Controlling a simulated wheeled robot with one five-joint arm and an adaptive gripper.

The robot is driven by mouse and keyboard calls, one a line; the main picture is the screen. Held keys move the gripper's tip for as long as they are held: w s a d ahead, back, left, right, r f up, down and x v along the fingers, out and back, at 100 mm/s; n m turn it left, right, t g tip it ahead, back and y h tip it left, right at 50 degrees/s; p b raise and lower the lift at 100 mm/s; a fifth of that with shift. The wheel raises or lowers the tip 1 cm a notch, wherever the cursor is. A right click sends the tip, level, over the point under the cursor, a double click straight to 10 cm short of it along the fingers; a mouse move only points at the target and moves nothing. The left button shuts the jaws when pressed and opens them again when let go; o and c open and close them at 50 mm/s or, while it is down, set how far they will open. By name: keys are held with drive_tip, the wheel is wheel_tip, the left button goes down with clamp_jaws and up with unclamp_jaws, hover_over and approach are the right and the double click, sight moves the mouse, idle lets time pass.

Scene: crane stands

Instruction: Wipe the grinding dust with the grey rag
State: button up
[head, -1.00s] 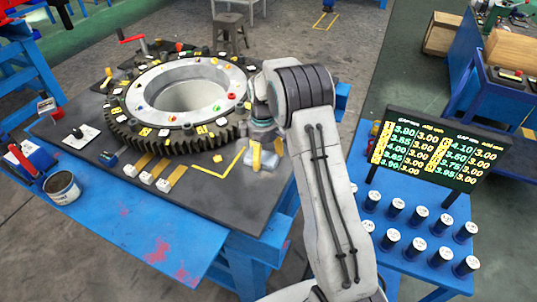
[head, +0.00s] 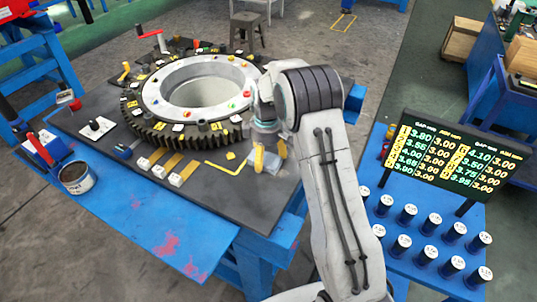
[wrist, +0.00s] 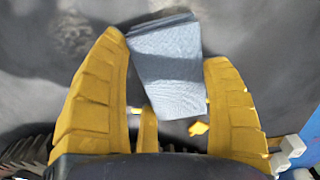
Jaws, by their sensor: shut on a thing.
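The grey rag (wrist: 168,70) is a pale blue-grey folded cloth between the yellow fingers of my gripper (wrist: 165,110) in the wrist view. Its lower end lies between the fingers and its upper end extends past the left fingertip. In the head view my gripper (head: 270,160) points down at the right part of the dark plate (head: 225,190), right of the toothed ring, with the rag (head: 263,163) low between its fingers. My gripper is shut on the rag. Dark smudges (wrist: 255,35) mark the grey surface in the wrist view; I cannot tell whether they are grinding dust.
The toothed ring (head: 155,131) fills the plate's middle, with small blocks on it. A display board (head: 460,155) and several dark cylinders (head: 428,248) stand on the right table.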

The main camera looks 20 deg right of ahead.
sight(290, 171)
drive_tip(key=shift+s+d+b, duration=1.45)
drive_tip(key=shift+s+d, duration=1.3)
drive_tip(key=shift+s, duration=0.15)
drive_tip(key=shift+r+p, duration=2.3)
drive_tip(key=shift+r, duration=0.7)
drive_tip(key=shift+r+p, duration=1.15)
drive_tip(key=shift+r, duration=0.4)
